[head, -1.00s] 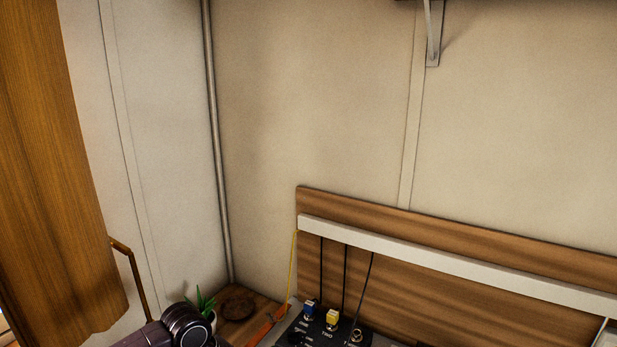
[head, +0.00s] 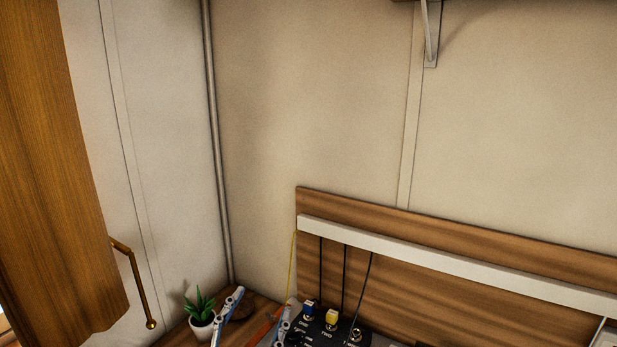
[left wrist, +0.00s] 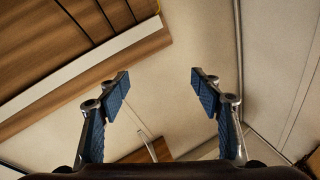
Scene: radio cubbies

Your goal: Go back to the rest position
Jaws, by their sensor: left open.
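My left gripper (head: 257,314) shows at the bottom of the head view, its two pale fingers spread apart beside the potted plant and the dark device. In the left wrist view my left gripper (left wrist: 160,90) is open, with blue pads facing each other and nothing between them. Its fingers point toward the wall. My right gripper is in neither view.
A small potted plant (head: 200,318) stands on the wooden surface at lower left. A dark device (head: 325,325) with blue and yellow plugs and cables is close to the gripper.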

